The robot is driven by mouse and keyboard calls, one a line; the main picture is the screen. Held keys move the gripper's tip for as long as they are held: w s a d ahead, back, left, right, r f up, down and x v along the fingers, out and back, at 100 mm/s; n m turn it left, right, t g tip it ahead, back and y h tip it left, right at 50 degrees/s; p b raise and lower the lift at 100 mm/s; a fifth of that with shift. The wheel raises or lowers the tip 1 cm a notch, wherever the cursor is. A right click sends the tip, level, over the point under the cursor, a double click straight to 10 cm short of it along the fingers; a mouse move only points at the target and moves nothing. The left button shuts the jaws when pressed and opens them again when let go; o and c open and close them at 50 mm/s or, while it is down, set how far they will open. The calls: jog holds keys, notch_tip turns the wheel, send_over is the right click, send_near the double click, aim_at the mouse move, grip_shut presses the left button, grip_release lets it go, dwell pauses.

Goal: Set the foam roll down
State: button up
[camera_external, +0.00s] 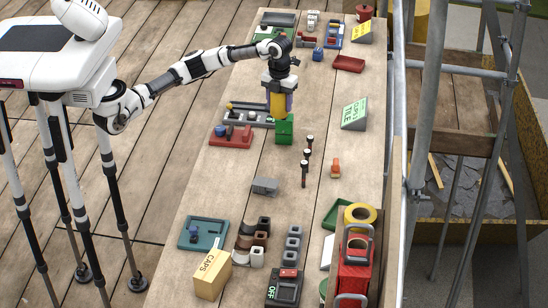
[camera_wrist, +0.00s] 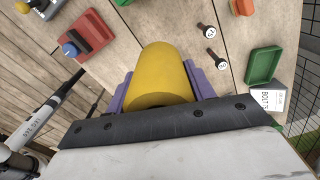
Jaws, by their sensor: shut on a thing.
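The yellow foam roll (camera_wrist: 164,72) is held in my gripper (camera_wrist: 162,92), between its purple fingers on either side in the wrist view. In the external view the roll (camera_external: 273,104) hangs upright below my wrist, above or at the middle of the long table. A green block (camera_external: 284,130) stands in front of its lower end. I cannot tell whether the roll touches the table.
A red tray (camera_external: 231,136) and a grey tray (camera_external: 250,117) lie left of the roll. Bare tabletop (camera_external: 230,172) lies nearer the camera.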

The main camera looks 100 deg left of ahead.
notch_tip(320, 180, down, 20)
jog(key=p, duration=0.2)
jog(key=shift+r+p, duration=0.25)
jog(key=shift+p, duration=0.1)
jog(key=shift+f, duration=0.1)
jog(key=o, duration=0.9)
jog(key=shift+o, duration=0.2)
notch_tip(320, 180, up, 12)
jog(key=b, duration=0.2)
jog(key=shift+b, duration=0.4)
